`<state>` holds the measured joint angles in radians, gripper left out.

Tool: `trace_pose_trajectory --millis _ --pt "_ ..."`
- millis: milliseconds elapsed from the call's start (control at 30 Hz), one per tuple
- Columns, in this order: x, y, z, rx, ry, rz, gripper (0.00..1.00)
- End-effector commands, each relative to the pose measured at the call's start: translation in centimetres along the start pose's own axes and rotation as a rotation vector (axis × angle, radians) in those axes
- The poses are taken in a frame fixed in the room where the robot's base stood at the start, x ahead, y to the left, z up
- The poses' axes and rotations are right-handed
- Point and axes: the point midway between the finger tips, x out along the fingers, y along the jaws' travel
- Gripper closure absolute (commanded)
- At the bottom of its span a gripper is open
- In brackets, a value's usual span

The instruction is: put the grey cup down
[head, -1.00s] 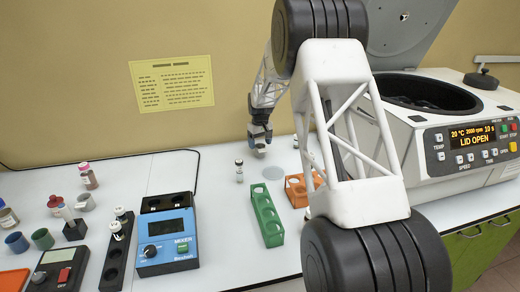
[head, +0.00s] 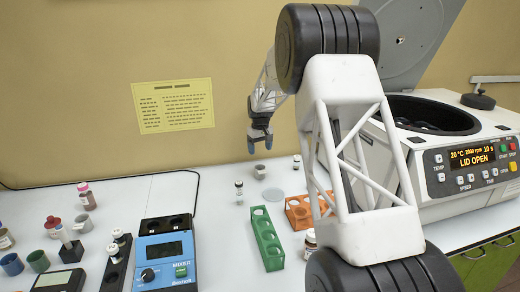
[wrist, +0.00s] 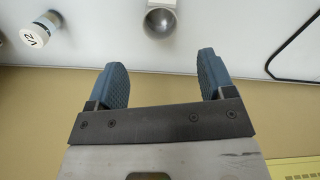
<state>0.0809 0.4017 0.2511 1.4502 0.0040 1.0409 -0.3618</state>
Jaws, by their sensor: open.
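The small grey cup (head: 259,171) stands upright on the white table near the back wall, just behind a grey disc (head: 273,195). In the wrist view the grey cup (wrist: 160,24) lies beyond the fingertips, apart from them and between their lines. My gripper (head: 261,140) is above the cup in the head view, with a gap between. In the wrist view my gripper (wrist: 160,72) is open, its two blue fingers wide apart with nothing between them.
A white-capped vial (head: 239,192) stands left of the cup; the vial (wrist: 35,35) also shows in the wrist view. A green rack (head: 266,240), an orange rack (head: 298,213), a blue mixer (head: 165,255) and a lid-open centrifuge (head: 450,150) stand nearby.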

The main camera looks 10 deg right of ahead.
Motion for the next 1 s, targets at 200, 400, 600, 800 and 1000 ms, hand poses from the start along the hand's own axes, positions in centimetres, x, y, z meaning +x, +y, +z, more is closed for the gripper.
trace_pose_trajectory --millis 200,400,600,800,1000 --pt "0.0 0.0 0.0 0.000 0.000 0.000 0.24" --pt "0.0 0.0 0.0 0.000 0.000 0.000 0.24" --pt "-0.9 -0.4 0.8 0.004 0.004 0.002 0.24" --pt "-3.4 -1.7 3.3 0.020 0.017 0.007 0.24" --pt "-6.8 -3.8 7.5 0.042 0.034 0.013 0.24"
